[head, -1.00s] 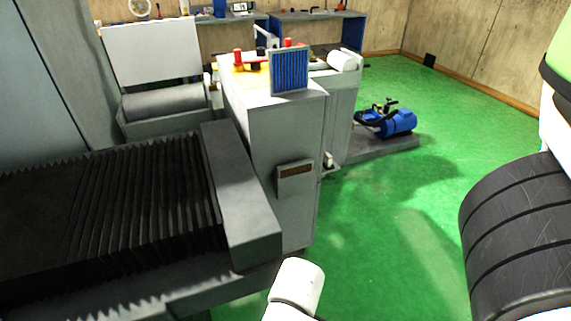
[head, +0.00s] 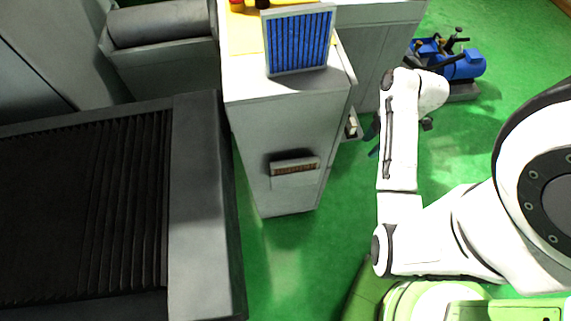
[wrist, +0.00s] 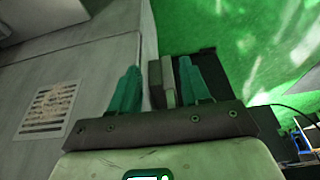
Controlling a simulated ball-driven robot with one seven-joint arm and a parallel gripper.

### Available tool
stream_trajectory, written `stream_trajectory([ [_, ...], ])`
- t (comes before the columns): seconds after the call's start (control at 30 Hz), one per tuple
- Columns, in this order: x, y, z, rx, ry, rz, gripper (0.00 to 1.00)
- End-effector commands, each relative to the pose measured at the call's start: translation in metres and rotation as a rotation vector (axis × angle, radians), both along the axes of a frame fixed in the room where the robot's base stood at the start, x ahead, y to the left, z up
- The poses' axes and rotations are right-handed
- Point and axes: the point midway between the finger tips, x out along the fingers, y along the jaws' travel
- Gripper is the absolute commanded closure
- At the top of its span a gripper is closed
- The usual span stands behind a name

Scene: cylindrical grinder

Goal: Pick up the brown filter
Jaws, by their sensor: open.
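A thin panel with a pale edge and a dark, brownish face (head: 352,125) stands on a small ledge at the right side of the grey cabinet. It looks like the brown filter, but I see it nearly edge-on. It also shows in the wrist view (wrist: 168,82). My gripper (wrist: 160,68) is open, with its teal fingers to the left and right of the panel in that view. I cannot tell whether they touch it. In the head view my gripper (head: 374,138) is mostly hidden behind my arm, just right of the ledge.
A blue filter (head: 299,42) stands on top. A dark bellows cover (head: 85,210) lies left. A blue pump (head: 462,65) is at the back right. Green floor is free between.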

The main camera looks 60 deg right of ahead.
Motion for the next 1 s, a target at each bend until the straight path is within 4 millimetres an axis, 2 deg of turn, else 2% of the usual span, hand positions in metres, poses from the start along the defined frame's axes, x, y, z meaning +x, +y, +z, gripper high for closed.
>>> stream_trajectory([
  [0.17, 0.012, 0.01, 0.001, 0.0, -0.009, 0.019, 0.53],
  [0.8, 0.113, 0.088, 0.002, -0.001, -0.01, 0.018, 0.53],
  [1.0, 0.137, 0.107, 0.002, 0.0, -0.009, 0.016, 0.53],
])
